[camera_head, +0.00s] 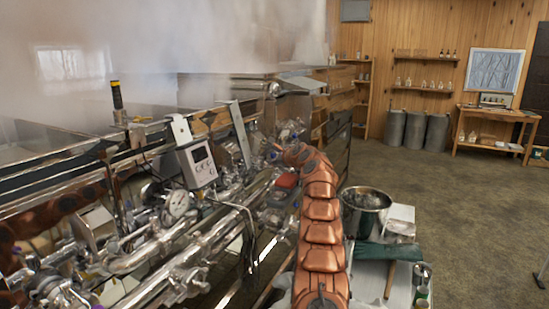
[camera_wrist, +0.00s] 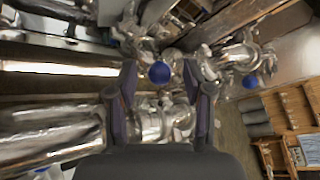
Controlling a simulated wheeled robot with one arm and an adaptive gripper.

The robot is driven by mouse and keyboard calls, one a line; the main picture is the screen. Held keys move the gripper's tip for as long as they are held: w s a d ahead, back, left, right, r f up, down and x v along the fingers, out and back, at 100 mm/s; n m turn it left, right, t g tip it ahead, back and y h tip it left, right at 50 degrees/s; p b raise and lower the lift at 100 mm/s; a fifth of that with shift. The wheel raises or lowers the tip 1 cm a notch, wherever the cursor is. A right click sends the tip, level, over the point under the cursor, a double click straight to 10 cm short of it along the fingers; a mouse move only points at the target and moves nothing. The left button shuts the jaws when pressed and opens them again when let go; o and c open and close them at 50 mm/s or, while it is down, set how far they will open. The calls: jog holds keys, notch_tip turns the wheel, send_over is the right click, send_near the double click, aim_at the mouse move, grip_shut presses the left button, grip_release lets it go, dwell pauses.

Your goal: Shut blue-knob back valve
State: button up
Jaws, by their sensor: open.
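In the wrist view, a round blue knob (camera_wrist: 159,72) on a metal valve sits between the fingertips of my gripper (camera_wrist: 161,78). The two dark fingers stand apart on either side of the knob, with gaps, and the gripper is open. Whether a finger touches the valve cannot be told. A second blue knob (camera_wrist: 250,81) is on a valve to the right, outside the fingers. The valve handles' positions are not clear. In the head view, my copper-coloured arm reaches to the valves and pipes, and the gripper is mostly hidden among them.
Shiny pipes (camera_head: 205,243) run along the steaming evaporator, with a round gauge (camera_head: 177,203) and a grey display box (camera_head: 197,164). A steel pot (camera_head: 365,211) stands right of my arm. Open floor (camera_head: 460,195) lies to the right, with grey bins (camera_head: 414,130) behind.

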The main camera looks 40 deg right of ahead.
jog(key=shift+r, duration=0.15)
jog(key=v, duration=0.3)
jog(key=shift+v, duration=0.85)
jog(key=shift+s+a, duration=0.1)
jog(key=shift+s, duration=0.4)
jog(key=v, duration=0.6)
jog(key=shift+s, duration=0.15)
jog(key=shift+r, duration=0.1)
